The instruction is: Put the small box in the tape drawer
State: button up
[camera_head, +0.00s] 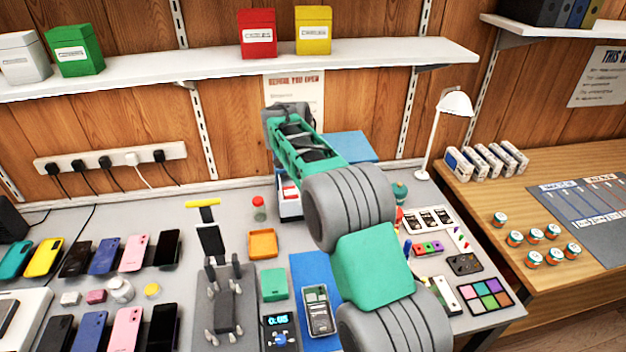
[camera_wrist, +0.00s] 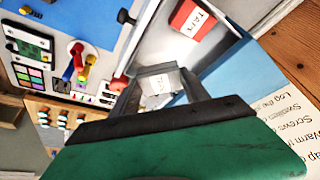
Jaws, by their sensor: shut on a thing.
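My gripper (camera_wrist: 158,88) is shut on a small pale box (camera_wrist: 162,83) with dark print, seen between its fingers in the wrist view. The box is over or within the open white-grey drawer (camera_wrist: 153,45); I cannot tell whether it touches the drawer's floor. A red labelled box (camera_wrist: 190,19) lies in that drawer, beyond my fingertips. In the head view the drawer (camera_head: 291,208) shows under my arm, in front of the blue cabinet (camera_head: 352,147). My fingertips and the held box are hidden there.
A red-lidded jar (camera_head: 259,209) and an orange tray (camera_head: 262,244) stand left of the drawer. A white lamp (camera_head: 434,140) stands to the right. The shelf (camera_head: 220,68) with several boxes is above and behind my arm. Phones and tools crowd the bench.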

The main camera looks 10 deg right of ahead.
jog(key=w+f, duration=0.2)
jog(key=shift+w+f+p, duration=0.2)
jog(key=shift+f+p, duration=0.5)
jog(key=shift+f, duration=1.45)
jog(key=o, duration=1)
jog(key=shift+w, duration=0.1)
jog(key=shift+o, duration=0.3)
